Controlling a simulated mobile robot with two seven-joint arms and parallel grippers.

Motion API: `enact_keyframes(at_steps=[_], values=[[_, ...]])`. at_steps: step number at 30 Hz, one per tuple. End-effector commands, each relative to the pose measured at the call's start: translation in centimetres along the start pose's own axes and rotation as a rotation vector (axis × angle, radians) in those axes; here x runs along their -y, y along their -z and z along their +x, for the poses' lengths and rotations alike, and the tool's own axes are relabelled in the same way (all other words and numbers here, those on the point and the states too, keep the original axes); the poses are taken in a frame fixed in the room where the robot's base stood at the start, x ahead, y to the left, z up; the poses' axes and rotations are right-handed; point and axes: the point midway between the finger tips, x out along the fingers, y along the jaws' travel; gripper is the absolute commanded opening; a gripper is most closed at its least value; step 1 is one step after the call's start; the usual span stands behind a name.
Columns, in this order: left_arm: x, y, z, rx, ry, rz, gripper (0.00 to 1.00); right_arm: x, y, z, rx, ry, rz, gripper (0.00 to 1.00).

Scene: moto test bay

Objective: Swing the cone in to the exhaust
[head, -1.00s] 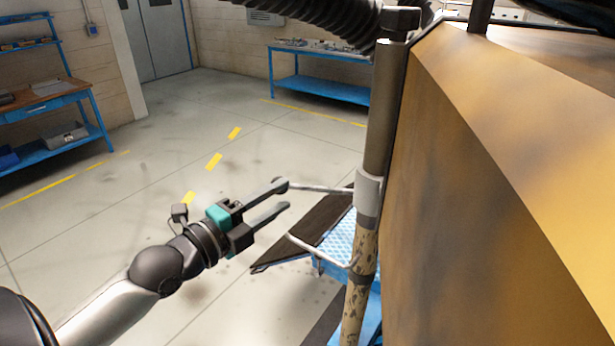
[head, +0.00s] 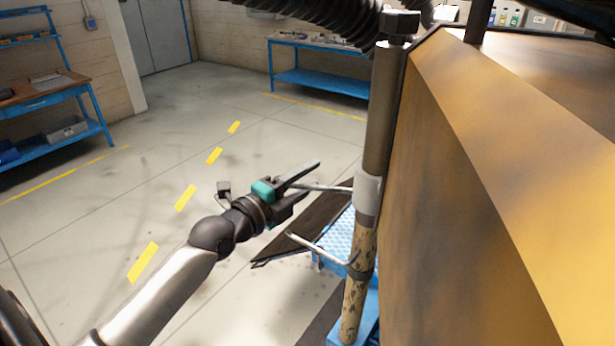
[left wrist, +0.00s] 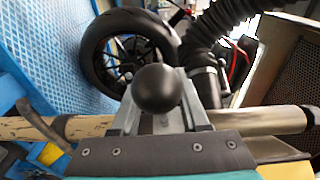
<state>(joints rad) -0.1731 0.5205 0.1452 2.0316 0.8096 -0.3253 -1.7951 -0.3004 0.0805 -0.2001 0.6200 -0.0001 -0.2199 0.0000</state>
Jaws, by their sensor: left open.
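My left gripper (head: 308,178) is open beside the upright post (head: 378,130). A pale rod handle (head: 335,188) sticks out from the post's light grey collar (head: 368,192) towards it. In the left wrist view a black ball knob (left wrist: 160,88) shows between the two open fingers; I cannot tell if they touch it. I cannot make out the cone or the exhaust for certain. A motorcycle wheel (left wrist: 128,50) stands on a blue plate. My right gripper is out of view.
A large yellow-brown panel (head: 500,190) fills the right, close to the post. A second bent rod (head: 318,246) juts out lower down. A blue bench (head: 325,82) and a workbench (head: 45,98) stand at the back. The floor on the left is clear.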

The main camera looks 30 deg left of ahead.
Motion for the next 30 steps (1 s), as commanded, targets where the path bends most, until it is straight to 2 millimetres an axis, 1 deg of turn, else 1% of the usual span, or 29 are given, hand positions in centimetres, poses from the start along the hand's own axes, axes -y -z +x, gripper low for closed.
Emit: enact_keyframes(at_steps=[5,17,30], values=[[-0.03,0.00,-0.01,0.000,0.000,0.000,0.45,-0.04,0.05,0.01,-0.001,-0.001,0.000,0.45],[-0.02,-0.03,-0.03,0.000,0.000,0.000,0.00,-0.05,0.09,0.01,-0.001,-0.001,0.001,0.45],[-0.02,-0.07,-0.03,0.001,-0.001,0.000,0.00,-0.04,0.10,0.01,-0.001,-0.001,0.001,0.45]])
